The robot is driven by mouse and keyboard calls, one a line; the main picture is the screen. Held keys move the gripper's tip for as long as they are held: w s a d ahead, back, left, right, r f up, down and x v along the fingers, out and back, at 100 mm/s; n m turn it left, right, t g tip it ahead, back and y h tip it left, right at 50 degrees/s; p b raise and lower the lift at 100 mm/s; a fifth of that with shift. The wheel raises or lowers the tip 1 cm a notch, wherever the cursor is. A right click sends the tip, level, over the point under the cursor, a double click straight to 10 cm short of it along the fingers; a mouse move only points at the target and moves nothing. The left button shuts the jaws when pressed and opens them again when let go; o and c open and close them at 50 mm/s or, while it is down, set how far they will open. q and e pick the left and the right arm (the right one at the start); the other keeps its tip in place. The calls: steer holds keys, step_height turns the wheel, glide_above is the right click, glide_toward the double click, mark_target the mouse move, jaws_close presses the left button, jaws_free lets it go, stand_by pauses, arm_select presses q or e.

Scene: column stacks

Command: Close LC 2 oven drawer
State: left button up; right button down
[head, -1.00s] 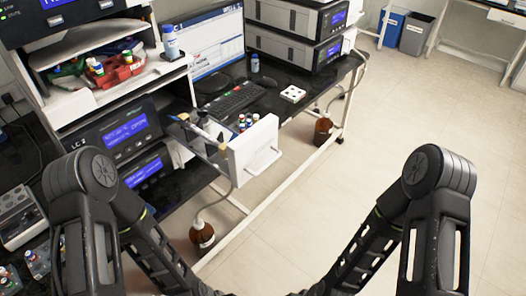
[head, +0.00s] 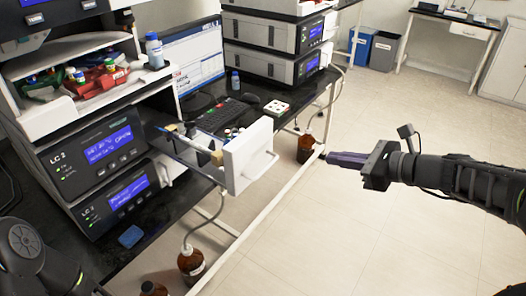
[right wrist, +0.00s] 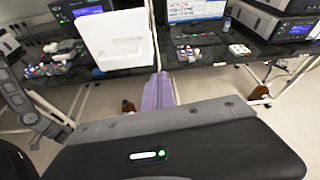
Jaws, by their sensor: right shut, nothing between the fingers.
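The LC 2 oven drawer has a white front panel (head: 236,166) with a handle on its outer face. It stands pulled out from the LC 2 stack (head: 68,176), with bottles and small items visible around its tray. In the right wrist view the white drawer front (right wrist: 116,42) fills the upper left. My right gripper (head: 326,156) is shut and empty, with purple fingers pointing left toward the drawer front. A clear gap separates them. In the right wrist view its fingers (right wrist: 159,78) point ahead, just right of the drawer front. My left gripper is out of view.
A brown bottle (head: 191,262) stands on the floor under the bench, and another (head: 305,148) is behind my right fingertips. A keyboard (head: 222,114) and monitor (head: 203,62) are behind the drawer. The floor (head: 330,240) in front is clear.

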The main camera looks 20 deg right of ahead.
steer(key=shift+s+a+r+m+y, duration=0.3)
steer(key=shift+a+r+m+y, duration=0.1)
steer(key=shift+a+r+y, duration=0.2)
steer(key=shift+w+f, duration=0.1)
steer(key=p, duration=0.2)
glide_toward(272, 145)
steer(key=x, duration=0.5)
steer(key=shift+w+f, duration=0.1)
steer(key=shift+f, duration=0.1)
steer(key=shift+w+a, duration=0.4)
steer(key=shift+w, duration=0.15)
steer(key=shift+w, duration=0.1)
